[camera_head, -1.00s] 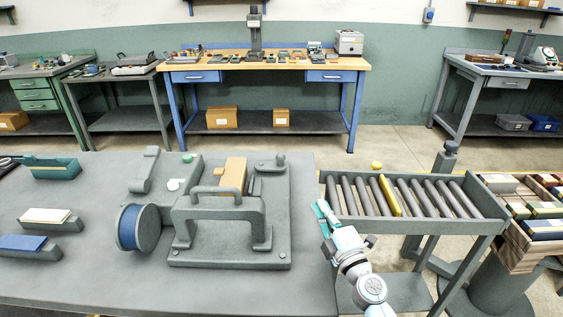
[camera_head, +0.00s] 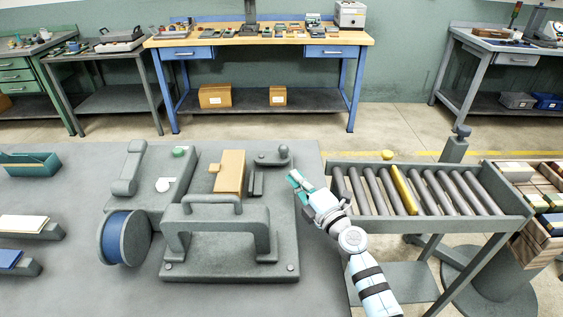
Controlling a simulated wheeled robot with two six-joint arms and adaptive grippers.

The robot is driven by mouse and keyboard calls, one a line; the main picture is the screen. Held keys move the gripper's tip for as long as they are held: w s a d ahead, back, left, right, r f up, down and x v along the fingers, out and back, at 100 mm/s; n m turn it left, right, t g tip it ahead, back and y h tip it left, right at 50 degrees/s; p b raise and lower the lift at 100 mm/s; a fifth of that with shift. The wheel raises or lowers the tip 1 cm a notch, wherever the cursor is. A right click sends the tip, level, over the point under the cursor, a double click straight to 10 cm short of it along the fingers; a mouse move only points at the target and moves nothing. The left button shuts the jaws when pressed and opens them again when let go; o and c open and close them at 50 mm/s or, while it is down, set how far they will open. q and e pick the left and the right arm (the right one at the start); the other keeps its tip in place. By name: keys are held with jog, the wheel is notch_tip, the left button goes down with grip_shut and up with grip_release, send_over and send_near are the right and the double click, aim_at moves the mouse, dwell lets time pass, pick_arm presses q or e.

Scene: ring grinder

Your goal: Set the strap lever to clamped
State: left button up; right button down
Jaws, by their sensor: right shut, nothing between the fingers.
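A grey strapping machine with a big handle (camera_head: 218,216) stands on the grey table. A small grey lever with a round knob (camera_head: 283,152) sits at its back right corner; I cannot tell for certain that this is the strap lever. A longer grey arm-like part (camera_head: 131,168) lies at the machine's back left, near a green button (camera_head: 180,152) and a white button (camera_head: 163,185). My right gripper (camera_head: 294,180), with teal fingertips, is shut and empty at the base plate's right edge, in front of the knobbed lever and apart from it. My left gripper is out of view.
A tan block (camera_head: 231,172) stands on the machine, and a blue spool (camera_head: 124,237) is at its left. A roller conveyor (camera_head: 450,205) stands close to the right of my right arm. Trays (camera_head: 28,163) line the table's left side.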

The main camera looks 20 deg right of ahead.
jog(key=b+x, duration=0.3)
jog(key=x, duration=0.4)
jog(key=shift+a, duration=0.15)
jog(key=shift+w+a, duration=0.1)
jog(key=shift+w, duration=0.25)
jog(key=shift+r, duration=0.1)
